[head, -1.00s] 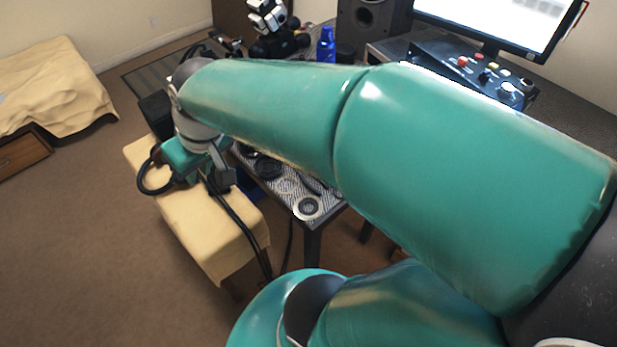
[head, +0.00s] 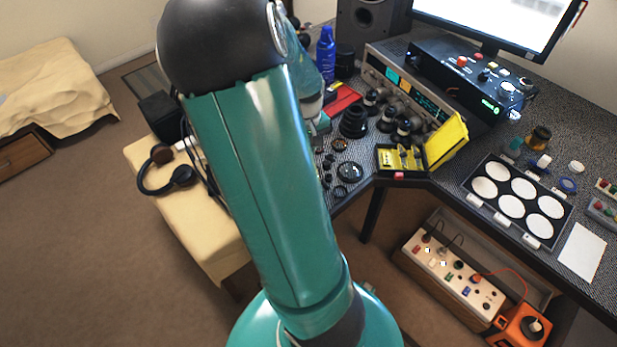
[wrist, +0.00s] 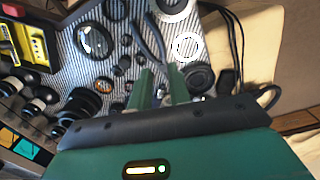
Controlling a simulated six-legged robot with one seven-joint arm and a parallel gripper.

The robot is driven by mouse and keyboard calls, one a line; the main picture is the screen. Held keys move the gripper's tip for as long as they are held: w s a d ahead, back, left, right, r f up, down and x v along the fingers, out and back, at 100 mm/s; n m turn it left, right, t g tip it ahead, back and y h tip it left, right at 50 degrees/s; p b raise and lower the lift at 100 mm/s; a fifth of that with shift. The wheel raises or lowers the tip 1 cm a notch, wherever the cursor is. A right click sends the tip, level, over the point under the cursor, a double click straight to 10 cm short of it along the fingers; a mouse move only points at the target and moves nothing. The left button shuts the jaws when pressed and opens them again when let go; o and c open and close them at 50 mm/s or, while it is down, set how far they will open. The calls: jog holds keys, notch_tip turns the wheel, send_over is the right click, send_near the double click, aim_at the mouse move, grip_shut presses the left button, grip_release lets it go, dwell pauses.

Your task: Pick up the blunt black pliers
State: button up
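Black pliers (wrist: 142,42) lie on the grey patterned desk top (wrist: 116,58) in the wrist view, their two dark arms in a narrow V. Their tips are too small to judge as blunt. My gripper (wrist: 159,78) has its two green fingers apart, with nothing visibly held between them. The fingers point toward the pliers and appear just short of them in the picture; the height gap cannot be told. In the head view my arm hides the gripper and the pliers.
A white-ringed disc (wrist: 187,46) and a dark round lens part (wrist: 198,78) lie right of the pliers. A lens ring (wrist: 96,41) lies left. Several small parts and a yellow-black case (head: 443,143) crowd the desk. Headphones (head: 182,176) rest on the yellow-covered stool (head: 215,222).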

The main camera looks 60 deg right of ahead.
notch_tip(320, 180, down, 13)
jog(key=shift+r, duration=0.2)
grip_shut()
